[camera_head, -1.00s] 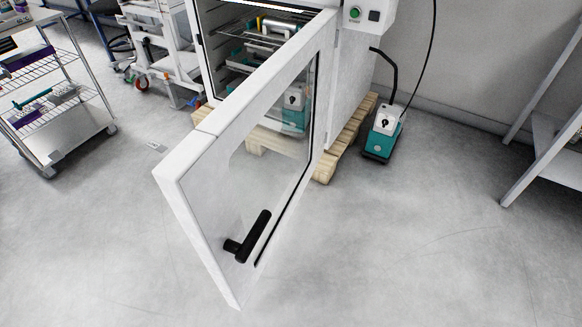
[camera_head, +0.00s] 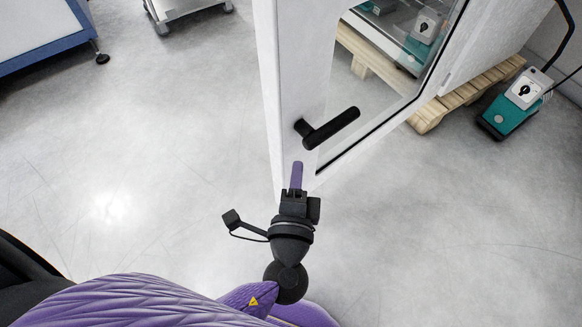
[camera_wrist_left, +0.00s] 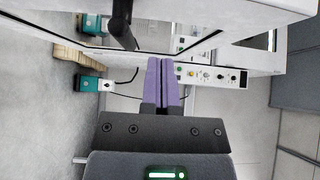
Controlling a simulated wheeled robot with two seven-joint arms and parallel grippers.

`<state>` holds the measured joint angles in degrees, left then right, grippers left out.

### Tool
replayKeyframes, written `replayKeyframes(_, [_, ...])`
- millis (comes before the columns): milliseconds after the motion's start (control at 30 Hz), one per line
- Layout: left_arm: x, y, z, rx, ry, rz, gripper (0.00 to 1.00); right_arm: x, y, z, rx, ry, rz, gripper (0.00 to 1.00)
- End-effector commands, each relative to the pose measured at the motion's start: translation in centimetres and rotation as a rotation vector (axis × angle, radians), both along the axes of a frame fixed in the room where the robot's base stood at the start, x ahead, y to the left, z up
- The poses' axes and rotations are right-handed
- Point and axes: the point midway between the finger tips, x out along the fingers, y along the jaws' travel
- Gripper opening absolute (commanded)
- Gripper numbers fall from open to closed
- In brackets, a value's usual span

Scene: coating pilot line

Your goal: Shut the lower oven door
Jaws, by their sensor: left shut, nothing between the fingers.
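The oven door (camera_head: 300,95) stands open, a white frame around a glass pane. Its black bar handle (camera_head: 328,128) is on the outer face near the free edge; the handle also shows at the top of the left wrist view (camera_wrist_left: 122,22). My left gripper (camera_head: 296,172) has its purple fingers together and empty. In the head view its tips overlap the door's lower corner, just below the handle; I cannot tell whether they touch the door. The closed fingers also show in the left wrist view (camera_wrist_left: 162,75). My right gripper is not in view.
A wooden pallet (camera_head: 430,112) lies under the oven. A teal and white pump unit (camera_head: 515,100) stands on the floor at right with a black hose. A blue-edged bench (camera_head: 45,50) stands at upper left. The floor left of the door is clear.

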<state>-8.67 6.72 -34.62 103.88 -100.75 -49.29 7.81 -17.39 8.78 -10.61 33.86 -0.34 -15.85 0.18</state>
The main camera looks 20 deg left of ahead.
Motion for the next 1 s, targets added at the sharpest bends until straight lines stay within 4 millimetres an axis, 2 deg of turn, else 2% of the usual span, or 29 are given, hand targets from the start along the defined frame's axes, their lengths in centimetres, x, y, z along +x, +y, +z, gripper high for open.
replayKeyframes(333, [7.4,1.8,-0.2,0.000,0.002,0.001,0.00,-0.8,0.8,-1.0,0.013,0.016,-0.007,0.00])
replayKeyframes(433, [8.1,3.5,-0.2,0.003,0.004,0.001,0.00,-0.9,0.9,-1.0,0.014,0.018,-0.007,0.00])
replayKeyframes(600, [9.0,4.9,-0.1,0.002,0.004,0.001,0.00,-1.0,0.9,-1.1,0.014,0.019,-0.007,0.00])
replayKeyframes(1000, [9.1,5.2,-0.2,0.001,0.005,0.000,0.00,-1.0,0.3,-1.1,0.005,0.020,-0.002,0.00])
